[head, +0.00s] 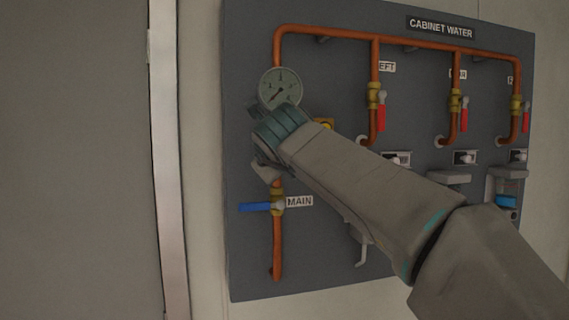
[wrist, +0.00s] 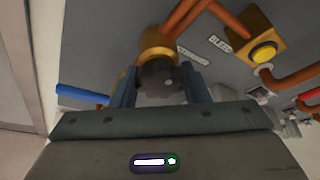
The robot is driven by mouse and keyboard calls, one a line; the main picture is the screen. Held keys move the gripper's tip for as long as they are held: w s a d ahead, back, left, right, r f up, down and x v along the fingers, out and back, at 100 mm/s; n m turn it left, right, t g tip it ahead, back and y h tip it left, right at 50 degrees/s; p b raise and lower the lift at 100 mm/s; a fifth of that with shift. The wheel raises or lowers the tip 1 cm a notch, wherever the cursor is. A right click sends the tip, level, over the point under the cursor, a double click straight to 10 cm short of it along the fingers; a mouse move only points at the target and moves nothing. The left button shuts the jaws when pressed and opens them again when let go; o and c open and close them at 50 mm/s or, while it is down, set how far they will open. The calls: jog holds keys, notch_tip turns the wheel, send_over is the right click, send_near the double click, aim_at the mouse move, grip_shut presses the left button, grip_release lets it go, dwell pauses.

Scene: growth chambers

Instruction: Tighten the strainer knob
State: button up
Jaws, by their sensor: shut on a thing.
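The strainer knob (wrist: 160,77) is a dark round knob on a brass fitting (wrist: 157,45), seen in the wrist view under a label that appears to read STRAINER (wrist: 193,56). My gripper (wrist: 160,88) has one finger on each side of the knob and is shut on it. In the head view my gripper (head: 262,140) is at the copper pipe, below the round gauge (head: 280,88) and above the MAIN label (head: 299,201). There the knob is hidden behind my gripper and wrist.
A blue lever (head: 255,207) on the main valve points left, below my gripper. A yellow button (wrist: 263,52) labelled BLEED is to the right of the knob. Red-handled valves (head: 382,112) are further right. A grey door (head: 80,160) is at the left.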

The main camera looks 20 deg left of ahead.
jog(key=shift+f, duration=0.15)
jog(key=o, duration=1)
jog(key=shift+w+d, duration=0.1)
jog(key=b+v, duration=0.3)
jog(key=v, duration=1)
jog(key=shift+s+d+r, duration=0.1)
jog(key=shift+s+r, duration=0.15)
jog(key=shift+s, duration=0.1)
jog(key=shift+d, duration=0.1)
